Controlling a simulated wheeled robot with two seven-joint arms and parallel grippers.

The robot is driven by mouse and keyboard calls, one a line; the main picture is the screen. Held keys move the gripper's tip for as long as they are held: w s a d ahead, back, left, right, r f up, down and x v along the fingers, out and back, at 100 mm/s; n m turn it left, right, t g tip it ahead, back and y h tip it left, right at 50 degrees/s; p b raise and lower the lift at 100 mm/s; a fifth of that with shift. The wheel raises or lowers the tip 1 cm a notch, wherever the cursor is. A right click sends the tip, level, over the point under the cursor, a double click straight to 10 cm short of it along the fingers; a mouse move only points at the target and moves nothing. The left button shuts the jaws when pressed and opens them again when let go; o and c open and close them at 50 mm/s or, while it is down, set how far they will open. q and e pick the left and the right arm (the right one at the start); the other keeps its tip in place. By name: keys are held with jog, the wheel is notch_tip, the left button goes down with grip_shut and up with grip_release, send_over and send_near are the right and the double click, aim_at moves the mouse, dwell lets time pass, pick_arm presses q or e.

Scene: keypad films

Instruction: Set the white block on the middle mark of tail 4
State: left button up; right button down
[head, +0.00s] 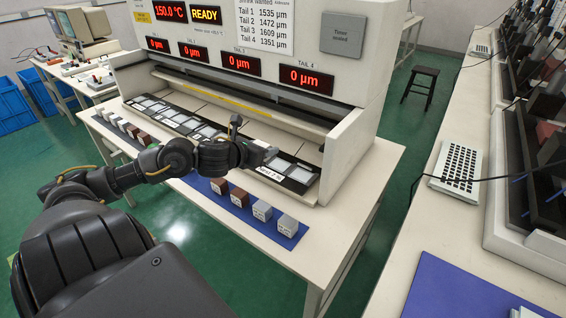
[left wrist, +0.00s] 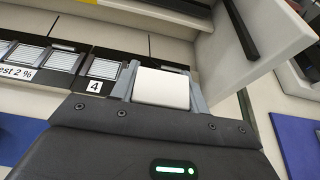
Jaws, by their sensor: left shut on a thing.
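My left gripper (head: 264,156) reaches over the machine's front ledge at its right end. In the left wrist view its two grey fingers are shut on the white block (left wrist: 162,88), one on each side. The black strip of tail 4, with its number label (left wrist: 94,86) and pale pads (left wrist: 104,68), shows left of and behind the block. The block hides part of that strip, so I cannot tell the gap beneath it or which mark lies there. In the head view the strip's pads (head: 301,175) show just right of the gripper. My right gripper is out of view.
A blue mat (head: 297,238) with grey and brown blocks lies in front of the ledge. The machine's right side wall (head: 347,150) stands close to the gripper. Four red displays sit above the slot, tail 4's (head: 306,78) reading 0 µm. Another blue mat (head: 440,285) lies at right.

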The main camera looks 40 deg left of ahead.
pick_arm(q)
jog(key=w, duration=0.1)
jog(key=p, duration=0.2)
send_over(282, 163)
jog(key=f, duration=0.8)
jog(key=shift+s+d+f, duration=0.1)
jog(key=shift+s+f, duration=0.15)
jog(key=shift+s, duration=0.15)
jog(key=shift+w+f, duration=0.45)
jog(key=shift+f, duration=0.2)
notch_tip(282, 163, down, 3)
jog(key=shift+a, duration=0.2)
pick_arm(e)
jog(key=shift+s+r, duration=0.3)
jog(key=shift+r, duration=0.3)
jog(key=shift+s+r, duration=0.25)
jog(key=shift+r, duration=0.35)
